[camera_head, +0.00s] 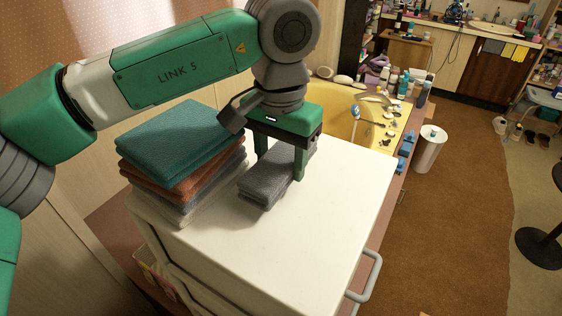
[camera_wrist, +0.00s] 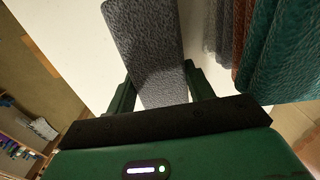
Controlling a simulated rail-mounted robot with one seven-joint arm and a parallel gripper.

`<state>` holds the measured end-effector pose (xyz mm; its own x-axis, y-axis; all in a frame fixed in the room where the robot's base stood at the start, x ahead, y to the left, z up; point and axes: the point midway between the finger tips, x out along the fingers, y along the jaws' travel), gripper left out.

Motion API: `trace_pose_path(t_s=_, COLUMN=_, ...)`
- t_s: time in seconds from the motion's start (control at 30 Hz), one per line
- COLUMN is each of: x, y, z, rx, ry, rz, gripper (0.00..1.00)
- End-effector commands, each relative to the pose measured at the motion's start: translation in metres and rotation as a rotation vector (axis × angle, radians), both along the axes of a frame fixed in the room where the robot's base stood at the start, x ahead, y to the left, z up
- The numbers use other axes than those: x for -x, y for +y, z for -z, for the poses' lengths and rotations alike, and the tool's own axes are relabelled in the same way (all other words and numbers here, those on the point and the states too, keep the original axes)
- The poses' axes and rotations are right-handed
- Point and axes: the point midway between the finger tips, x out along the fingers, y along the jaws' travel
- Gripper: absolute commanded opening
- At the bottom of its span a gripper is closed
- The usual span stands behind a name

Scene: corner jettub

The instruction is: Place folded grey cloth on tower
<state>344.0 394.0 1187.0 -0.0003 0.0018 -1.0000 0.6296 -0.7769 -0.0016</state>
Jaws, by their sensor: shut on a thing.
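The folded grey cloth (camera_head: 268,180) is at the white cabinet top, right of the towel stack, in the head view. My gripper (camera_head: 281,163) points down and is shut on it, one finger on each side. Whether the cloth touches the surface I cannot tell. In the wrist view the grey cloth (camera_wrist: 146,45) runs between the fingers of my gripper (camera_wrist: 160,88). The tower is a stack of folded towels (camera_head: 180,150), teal on top, rust-brown below, then greys. The stack's edge also shows in the wrist view (camera_wrist: 262,45).
The white cabinet top (camera_head: 300,245) is clear in front and to the right, with a grey handle (camera_head: 365,280) at its side. A yellow tub (camera_head: 340,105) with bottles on its rim lies behind. A white bin (camera_head: 429,148) stands on the brown floor.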

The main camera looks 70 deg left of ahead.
Motion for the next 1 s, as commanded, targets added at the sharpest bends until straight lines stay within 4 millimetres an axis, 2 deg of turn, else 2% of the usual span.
trace_pose_path(t_s=0.13, x=0.0, y=-0.001, z=0.017, rx=-0.001, ry=-0.001, rz=0.001, gripper=0.28)
trace_pose_path(t_s=0.5, x=-0.001, y=-0.001, z=0.023, rx=0.002, ry=-0.002, rz=0.001, gripper=0.28)
trace_pose_path(t_s=0.53, x=-0.001, y=-0.001, z=0.023, rx=0.002, ry=-0.001, rz=0.0, gripper=0.58)
trace_pose_path(t_s=0.6, x=-0.001, y=-0.001, z=0.023, rx=0.001, ry=-0.001, rz=0.0, gripper=0.72)
trace_pose_path(t_s=0.87, x=-0.001, y=-0.001, z=0.022, rx=0.001, ry=-0.001, rz=0.0, gripper=0.74)
trace_pose_path(t_s=1.0, x=-0.001, y=-0.001, z=0.01, rx=-0.001, ry=-0.003, rz=0.0, gripper=0.74)
